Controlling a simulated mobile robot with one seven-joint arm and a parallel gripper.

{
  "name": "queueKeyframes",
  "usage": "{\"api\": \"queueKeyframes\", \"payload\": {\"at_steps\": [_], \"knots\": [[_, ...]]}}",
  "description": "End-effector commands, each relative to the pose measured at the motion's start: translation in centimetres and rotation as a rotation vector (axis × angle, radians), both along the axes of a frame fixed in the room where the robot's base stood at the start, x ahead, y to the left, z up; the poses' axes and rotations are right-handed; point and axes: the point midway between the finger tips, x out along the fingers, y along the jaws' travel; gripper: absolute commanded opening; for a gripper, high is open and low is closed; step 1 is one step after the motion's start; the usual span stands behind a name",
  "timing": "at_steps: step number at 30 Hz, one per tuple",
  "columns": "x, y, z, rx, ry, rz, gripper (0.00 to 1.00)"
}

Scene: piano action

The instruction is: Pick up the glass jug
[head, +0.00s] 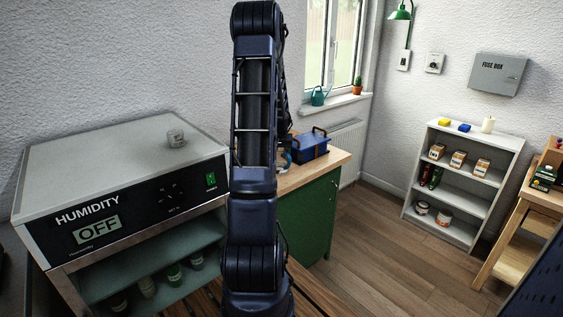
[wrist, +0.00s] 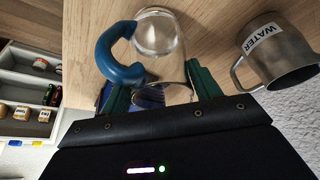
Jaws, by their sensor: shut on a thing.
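The glass jug (wrist: 162,38) is clear, with a thick blue handle (wrist: 118,58) on its left side in the wrist view. My gripper (wrist: 160,88) has its green fingers on both sides of the jug's glass body, shut on it. The wooden worktop (wrist: 215,20) shows behind the jug. I cannot tell whether the jug's base touches the worktop. In the head view my arm covers the gripper and most of that spot, so the jug is not clearly seen there.
A metal mug labelled WATER (wrist: 280,55) stands close on the right in the wrist view. In the head view a blue toolbox (head: 311,146) sits on the green cabinet's worktop (head: 335,160). The humidity cabinet (head: 120,150) is at left; open floor (head: 370,250) lies at right.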

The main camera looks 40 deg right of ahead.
Motion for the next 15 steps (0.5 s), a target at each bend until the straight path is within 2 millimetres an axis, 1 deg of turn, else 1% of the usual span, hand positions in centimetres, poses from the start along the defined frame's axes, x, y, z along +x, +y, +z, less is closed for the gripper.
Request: {"api": "queueKeyframes", "payload": {"at_steps": [8, 15], "knots": [[0.0, 0.0, 0.2, -0.001, -0.001, 0.000, 0.00], [0.1, 0.0, 1.2, -0.001, -0.001, 0.000, 0.00]]}}
